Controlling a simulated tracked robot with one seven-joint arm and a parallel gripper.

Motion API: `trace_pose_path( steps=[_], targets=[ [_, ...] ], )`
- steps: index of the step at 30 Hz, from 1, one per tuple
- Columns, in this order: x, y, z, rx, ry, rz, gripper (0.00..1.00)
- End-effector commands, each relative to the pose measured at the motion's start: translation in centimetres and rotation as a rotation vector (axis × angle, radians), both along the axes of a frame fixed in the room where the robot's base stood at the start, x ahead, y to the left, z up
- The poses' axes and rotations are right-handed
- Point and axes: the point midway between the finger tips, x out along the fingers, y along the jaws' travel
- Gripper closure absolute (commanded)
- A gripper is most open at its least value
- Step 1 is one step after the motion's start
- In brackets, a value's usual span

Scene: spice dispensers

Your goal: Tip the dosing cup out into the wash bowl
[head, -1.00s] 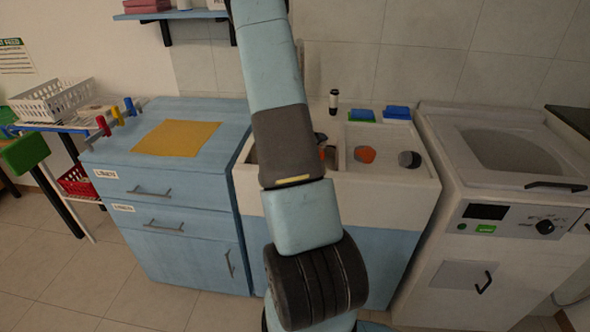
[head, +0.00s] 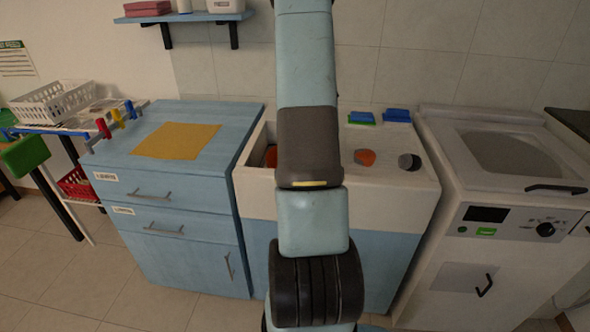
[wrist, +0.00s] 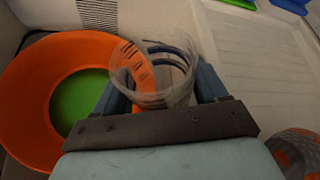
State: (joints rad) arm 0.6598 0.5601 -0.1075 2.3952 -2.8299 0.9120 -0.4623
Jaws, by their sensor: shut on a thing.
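The dosing cup (wrist: 155,75) is a clear cup with dark marks on its wall, held between the two fingers of my gripper (wrist: 160,88) in the wrist view. The wash bowl (wrist: 22,105) is a wide orange bowl on the left of that view, with green showing inside it. The cup is at the bowl's right side, overlapping its rim in the picture. I cannot tell its height above the rim or what is in it. In the head view, part of the orange bowl (head: 270,157) shows in the sink basin, while my arm hides the gripper and cup.
The sink's ribbed drainboard (wrist: 255,60) lies right of the cup. An orange item (head: 365,157) and a dark grey item (head: 409,162) sit there, with blue-topped sponges (head: 397,115) behind. A blue cabinet (head: 175,205) stands left, a white appliance (head: 500,215) right.

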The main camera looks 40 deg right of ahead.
Motion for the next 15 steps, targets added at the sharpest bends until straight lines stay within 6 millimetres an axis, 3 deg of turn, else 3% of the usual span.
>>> trace_pose_path(
  steps=[11, 15],
  targets=[
    [-0.6, -0.3, 2.7, 0.03, -0.066, -0.001, 0.64],
    [-0.7, -0.3, 2.5, 0.039, -0.074, -0.002, 0.64]
  ],
)
